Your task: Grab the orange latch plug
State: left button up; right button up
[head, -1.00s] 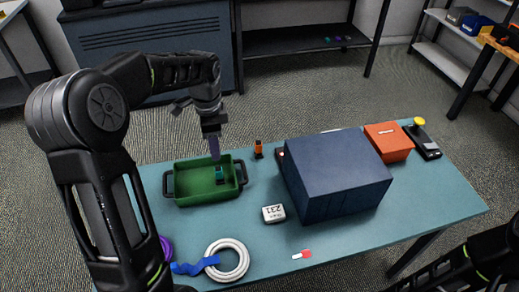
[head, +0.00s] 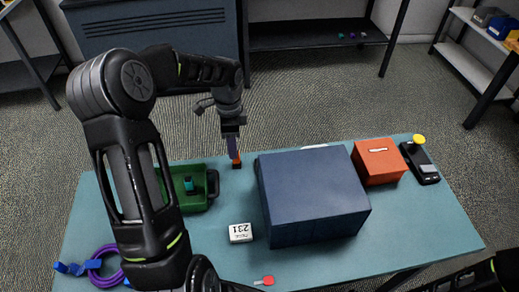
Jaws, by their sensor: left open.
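The orange latch plug (head: 237,164) stands near the far edge of the table, between the green tray and the dark blue box. It shows as a small orange and dark piece, mostly hidden by my gripper. My left gripper (head: 234,154) points down right over it, with its fingers at the plug's top. The jaws are open. Whether the fingers straddle the plug or touch it I cannot tell. My right gripper is out of view; only part of that arm shows at the lower right.
The green tray (head: 195,205) holds a teal plug (head: 188,184). A dark blue box (head: 312,190) fills the middle. A white label block (head: 240,233), an orange box (head: 379,161), a black device with a yellow knob (head: 420,165), a red-tipped piece (head: 265,281) and a purple cable coil (head: 98,262) lie around.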

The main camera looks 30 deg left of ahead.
pick_arm(q)
jog(key=shift+w+d, duration=0.2)
jog(key=shift+w, duration=0.5)
jog(key=shift+s+a, duration=0.1)
jog(key=shift+s, duration=0.05)
jog(key=shift+f, duration=1.25)
jog(key=shift+s+f+p, duration=0.2)
jog(key=shift+f+p, duration=0.35)
jog(key=shift+f, duration=2.1)
jog(key=shift+c, duration=0.6)
grip_shut()
